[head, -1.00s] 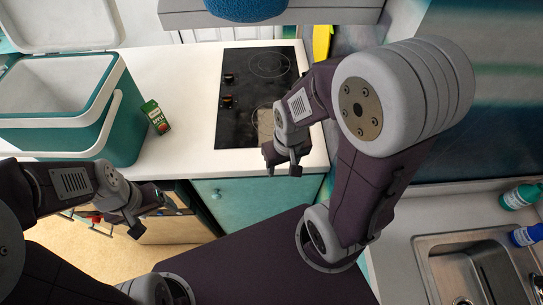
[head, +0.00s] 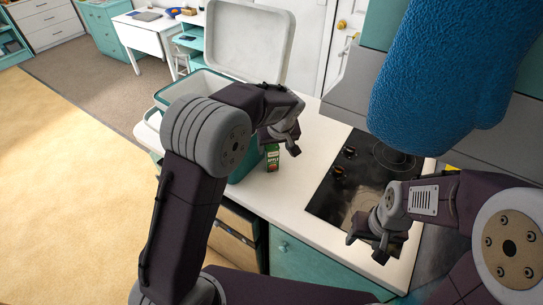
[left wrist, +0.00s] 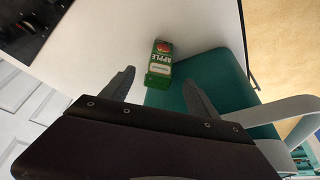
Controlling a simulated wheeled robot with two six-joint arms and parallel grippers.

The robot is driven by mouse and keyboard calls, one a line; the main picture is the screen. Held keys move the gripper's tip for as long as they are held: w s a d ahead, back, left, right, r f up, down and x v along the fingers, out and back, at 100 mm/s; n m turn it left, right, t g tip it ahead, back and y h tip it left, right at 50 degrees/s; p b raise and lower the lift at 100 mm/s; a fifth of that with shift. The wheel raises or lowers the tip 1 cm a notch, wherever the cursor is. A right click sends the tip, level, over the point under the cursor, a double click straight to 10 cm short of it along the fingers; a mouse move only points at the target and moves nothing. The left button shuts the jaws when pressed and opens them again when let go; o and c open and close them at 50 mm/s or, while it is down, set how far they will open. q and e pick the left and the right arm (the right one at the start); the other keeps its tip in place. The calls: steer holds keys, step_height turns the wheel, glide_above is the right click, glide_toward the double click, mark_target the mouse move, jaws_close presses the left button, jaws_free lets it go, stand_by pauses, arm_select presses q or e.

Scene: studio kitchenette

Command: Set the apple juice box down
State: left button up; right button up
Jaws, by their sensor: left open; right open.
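The apple juice box (head: 272,158), green with a red apple picture, stands on the white counter beside the teal cooler. My left gripper (head: 282,146) is open and empty just above the box in the head view. In the left wrist view the box (left wrist: 160,65) lies beyond and between the spread fingertips (left wrist: 158,84), and no finger is seen closed on it. My right gripper (head: 365,247) is open and empty over the front edge of the stove.
The cooler (left wrist: 215,75) stands right against the box's side, its white lid (head: 250,42) raised. A black cooktop (head: 335,195) is to the right. A blue textured thing (head: 440,80) hangs in the upper right. Bare white counter (head: 300,185) lies between box and cooktop.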

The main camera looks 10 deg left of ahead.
mark_target(272, 153)
arm_select(q)
steer(key=x, duration=0.2)
steer(key=shift+w+f, duration=0.25)
steer(key=shift+w, duration=0.05)
steer(key=shift+w+f, duration=0.2)
steer(key=shift+w, duration=0.05)
steer(key=shift+w+f+p, duration=0.15)
steer(key=shift+f+p, duration=0.05)
steer(key=shift+p, duration=0.15)
steer(key=x, duration=0.2)
steer(key=p+x, duration=0.1)
steer(key=shift+a+f, duration=0.3)
steer(key=shift+w+f, duration=0.3)
steer(key=shift+s, duration=0.15)
steer(key=c, duration=1)
jaws_close()
arm_select(e)
steer(key=shift+w+r, duration=0.3)
steer(key=shift+r, duration=0.6)
